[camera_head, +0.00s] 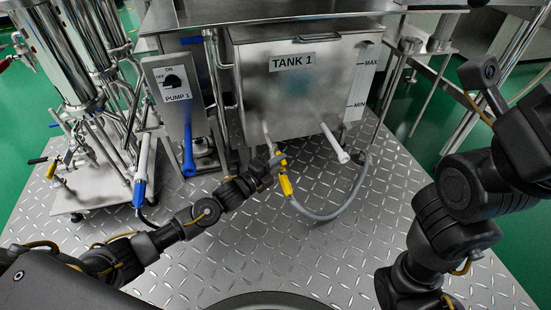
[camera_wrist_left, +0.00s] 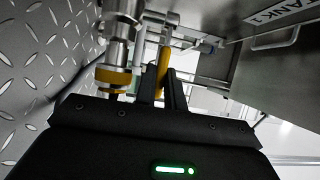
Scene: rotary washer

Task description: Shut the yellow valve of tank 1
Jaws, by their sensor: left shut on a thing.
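Tank 1 (camera_head: 315,90) is a steel box with a white label, standing behind my left gripper. The yellow valve handle shows in the left wrist view (camera_wrist_left: 163,62) as a narrow yellow bar between my fingers. My left gripper (camera_head: 272,162) is shut on it below the tank's front; it also shows in the left wrist view (camera_wrist_left: 163,90). The fingers hide part of the handle. A yellow fitting (camera_head: 285,185) sits just below, at the hose end; a yellow band (camera_wrist_left: 113,75) shows beside the fingers. My right arm is at the right, its gripper out of view.
A grey hose (camera_head: 335,212) curves over the diamond-plate floor (camera_head: 290,260) right of my left gripper. A white-ended pipe (camera_head: 335,143) juts from under the tank. The pump 1 switch box (camera_head: 175,85) and a blue handle (camera_head: 188,155) stand to the left.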

